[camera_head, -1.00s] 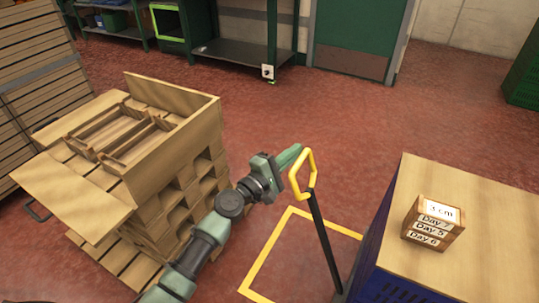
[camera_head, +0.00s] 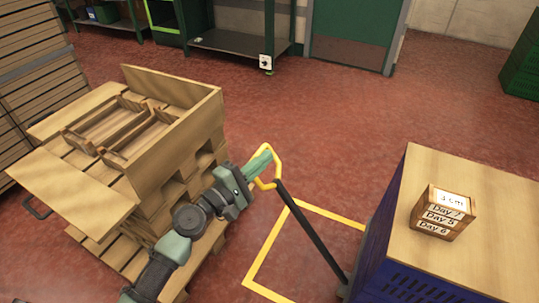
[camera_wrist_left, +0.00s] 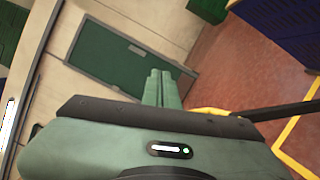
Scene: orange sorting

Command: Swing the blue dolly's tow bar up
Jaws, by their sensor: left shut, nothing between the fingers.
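The blue dolly's tow bar (camera_head: 312,230) is a black rod with a yellow loop handle (camera_head: 277,165). It leans up and left from the foot of the blue crate stack (camera_head: 402,280); the dolly's base is mostly hidden. My left gripper (camera_head: 262,160) is shut and empty, its green fingers at the loop. I cannot tell whether they pass through it or only overlap it. In the left wrist view, the closed fingers (camera_wrist_left: 160,88) point ahead, and the rod (camera_wrist_left: 285,111) and part of the yellow handle (camera_wrist_left: 210,111) show just behind them. My right gripper is out of view.
A wooden board with a small labelled box (camera_head: 441,214) tops the crates. Wooden pallets with a tray (camera_head: 172,140) stand left, close to my arm. A yellow floor outline (camera_head: 262,250) surrounds the bar's foot. Red floor beyond the bar is clear.

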